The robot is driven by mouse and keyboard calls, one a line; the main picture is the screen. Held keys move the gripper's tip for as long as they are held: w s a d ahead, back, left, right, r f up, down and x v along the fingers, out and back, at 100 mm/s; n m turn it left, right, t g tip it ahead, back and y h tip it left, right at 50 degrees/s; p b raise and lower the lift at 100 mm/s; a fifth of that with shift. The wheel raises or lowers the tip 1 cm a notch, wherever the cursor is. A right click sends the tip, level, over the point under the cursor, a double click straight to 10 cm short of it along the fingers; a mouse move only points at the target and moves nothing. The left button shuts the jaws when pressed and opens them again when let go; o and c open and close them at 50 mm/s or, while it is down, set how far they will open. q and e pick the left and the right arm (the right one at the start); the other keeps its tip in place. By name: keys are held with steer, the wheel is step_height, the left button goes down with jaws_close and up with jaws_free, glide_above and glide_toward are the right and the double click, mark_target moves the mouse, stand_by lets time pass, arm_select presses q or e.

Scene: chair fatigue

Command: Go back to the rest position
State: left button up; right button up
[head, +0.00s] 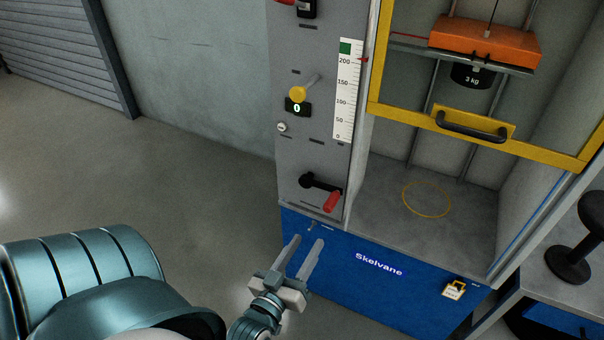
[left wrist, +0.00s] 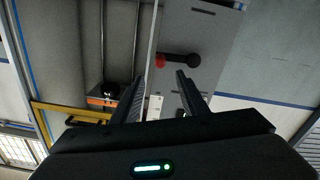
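My left gripper (head: 303,260) is in front of the machine's blue base, below the crank with the red handle (head: 331,201). Its two fingers are apart with nothing between them. In the left wrist view the open fingers (left wrist: 158,98) point toward the grey panel, and the red-and-black crank (left wrist: 178,60) shows beyond the fingertips, apart from them. My right gripper is not in either view.
The test machine has a grey panel (head: 312,155) with a yellow knob (head: 297,94) and a scale (head: 347,90). Its yellow-framed guard (head: 473,124) is raised below an orange weight block (head: 485,41). A side table (head: 568,300) stands at right. Floor at left is clear.

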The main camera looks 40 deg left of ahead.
arm_select(q)
steer(key=shift+s+d, duration=0.15)
steer(key=shift+s, duration=0.35)
stand_by(0.3)
steer(key=s+d+f+m+g+h, duration=0.1)
steer(key=d+f+m+g+h, duration=0.3)
steer(key=f, duration=0.9)
steer(key=d+f+m+g+h, duration=0.15)
steer(key=d+f, duration=0.55)
steer(key=f, duration=0.7)
steer(key=s+d+f+m+g, duration=0.1)
steer(key=s+f+g, duration=0.2)
steer(key=s+f, duration=0.3)
steer(key=s+d+f+m+g, duration=0.1)
steer(key=s+f, duration=0.5)
steer(key=f, duration=0.6)
steer(key=shift+s+d+f+m+g, duration=0.3)
steer(key=shift+m+g, duration=0.35)
steer(key=shift+g, duration=0.4)
steer(key=shift+w, duration=0.25)
